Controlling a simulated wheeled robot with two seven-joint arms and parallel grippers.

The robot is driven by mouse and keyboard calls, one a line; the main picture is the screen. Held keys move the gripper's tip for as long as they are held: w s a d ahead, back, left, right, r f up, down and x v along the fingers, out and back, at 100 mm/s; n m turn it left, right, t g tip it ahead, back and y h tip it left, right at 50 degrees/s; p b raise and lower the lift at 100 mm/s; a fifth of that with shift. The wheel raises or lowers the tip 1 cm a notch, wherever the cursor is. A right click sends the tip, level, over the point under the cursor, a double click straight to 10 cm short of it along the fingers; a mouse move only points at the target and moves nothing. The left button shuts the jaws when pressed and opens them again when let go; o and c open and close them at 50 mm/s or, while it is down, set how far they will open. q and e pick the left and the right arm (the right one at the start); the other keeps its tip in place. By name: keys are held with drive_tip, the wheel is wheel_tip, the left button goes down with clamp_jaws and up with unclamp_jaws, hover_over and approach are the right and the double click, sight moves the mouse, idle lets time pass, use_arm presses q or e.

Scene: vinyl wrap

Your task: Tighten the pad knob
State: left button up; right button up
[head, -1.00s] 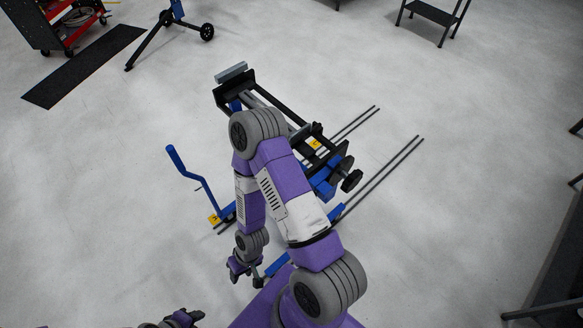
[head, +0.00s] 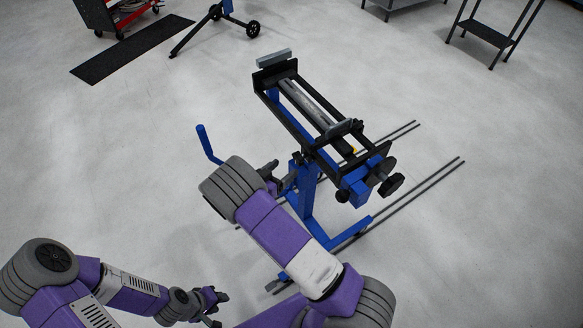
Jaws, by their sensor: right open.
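A blue and black work stand with a long clamp frame (head: 293,122) stands upright on the floor in the head view. Black round knobs sit at its near right end, the largest one (head: 391,185) low on the right. A smaller dark knob (head: 342,196) is under the frame. I cannot tell which is the pad knob. My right gripper (head: 283,179) is open, small and partly hidden behind my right arm, close to the left side of the stand's post. My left gripper (head: 214,304) is low at the left, apart from the stand; its jaw opening is unclear.
The stand's blue handle (head: 207,144) sticks up at its left. Thin dark rods (head: 408,206) lie along the floor at the right.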

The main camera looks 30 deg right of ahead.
sight(296, 159)
drive_tip(key=s+a+r+m+g+h+b, duration=0.1)
drive_tip(key=s+a+r+m+g+h, duration=0.2)
drive_tip(key=a+r+m+g, duration=0.25)
drive_tip(key=shift+t, duration=0.25)
drive_tip(key=d, duration=0.2)
drive_tip(key=d+b, duration=0.1)
drive_tip(key=d, duration=0.2)
drive_tip(key=w+d, duration=0.1)
drive_tip(key=d, duration=0.2)
drive_tip(key=shift+r, duration=0.4)
drive_tip(key=shift+c, duration=0.3)
drive_tip(key=c, duration=1)
